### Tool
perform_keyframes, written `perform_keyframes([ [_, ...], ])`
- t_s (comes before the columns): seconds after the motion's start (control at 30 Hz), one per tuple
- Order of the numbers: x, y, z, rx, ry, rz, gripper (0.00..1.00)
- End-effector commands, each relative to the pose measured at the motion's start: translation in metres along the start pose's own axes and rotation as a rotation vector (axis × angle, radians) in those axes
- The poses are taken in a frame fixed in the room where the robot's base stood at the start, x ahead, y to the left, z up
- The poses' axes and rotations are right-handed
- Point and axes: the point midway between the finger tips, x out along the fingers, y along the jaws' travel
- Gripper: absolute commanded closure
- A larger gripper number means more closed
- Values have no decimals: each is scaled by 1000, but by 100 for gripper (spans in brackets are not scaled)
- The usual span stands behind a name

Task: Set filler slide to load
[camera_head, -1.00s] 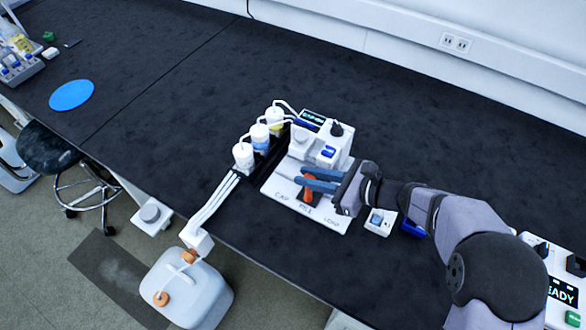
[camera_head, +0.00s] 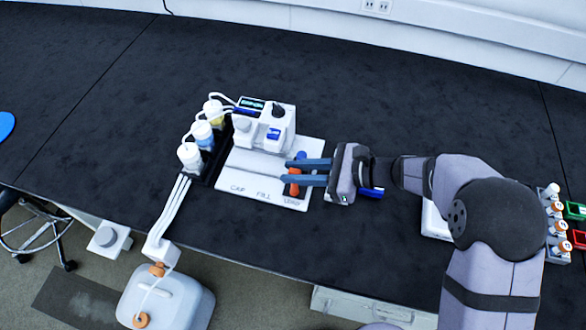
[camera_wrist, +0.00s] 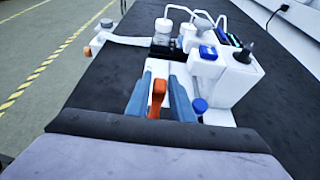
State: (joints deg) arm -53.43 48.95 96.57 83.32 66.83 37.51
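The filler (camera_head: 262,150) is a white block on a flat white base with CAP, FILL and LOAD marked along its front. Its orange slide handle (camera_head: 295,189) stands at the LOAD mark, at the right end of the row. My gripper (camera_head: 289,171) reaches in from the right with its two blue-grey fingers apart, one on each side of the handle. In the wrist view the orange handle (camera_wrist: 157,98) stands between the fingers, with narrow gaps beside it. Part of the handle is hidden behind the fingers in the head view.
Several capped bottles (camera_head: 201,134) stand in a black rack left of the filler, with tubes leading to a white jug (camera_head: 170,300) below the bench. A rack of orange-capped vials (camera_head: 556,228) is at the right. The dark bench behind is clear.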

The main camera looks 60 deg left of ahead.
Motion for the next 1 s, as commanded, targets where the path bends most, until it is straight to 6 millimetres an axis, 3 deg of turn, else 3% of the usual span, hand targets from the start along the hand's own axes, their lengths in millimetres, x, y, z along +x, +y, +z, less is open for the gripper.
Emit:
perform_keyframes([
  [0.47, -5, -1, 0, 1, -2, -2, 66],
  [1.0, -68, -1, 0, 0, -1, -3, 66],
])
